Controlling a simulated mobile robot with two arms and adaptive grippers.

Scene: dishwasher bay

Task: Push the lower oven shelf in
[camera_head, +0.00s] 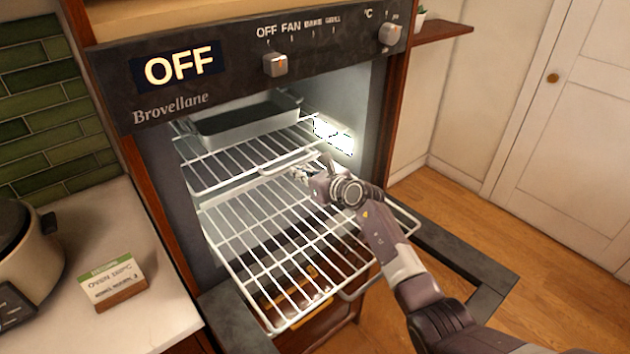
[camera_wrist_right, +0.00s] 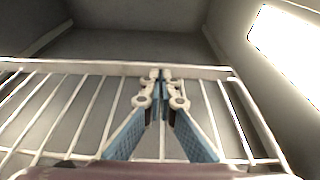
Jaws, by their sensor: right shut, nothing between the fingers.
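The lower oven shelf (camera_head: 285,245) is a white wire rack, pulled well out of the oven over the open door. In the right wrist view a wire rack (camera_wrist_right: 85,110), seemingly this shelf, stretches under my fingers to a crossbar. My right gripper (camera_head: 300,173) is at the oven opening, above the lower shelf's rear part and close to the upper shelf's front edge. Its blue-padded fingers (camera_wrist_right: 160,78) are together and empty. I cannot tell whether they touch the rack. My right forearm hides part of the shelf's right side. My left gripper is out of view.
The upper shelf (camera_head: 215,172) is inside the oven and bears a dark-lined baking tray (camera_head: 245,120). The open door (camera_head: 460,262) lies below the lower shelf. A counter at left holds a card in a wooden stand (camera_head: 113,284) and a rounded cooker (camera_head: 35,255).

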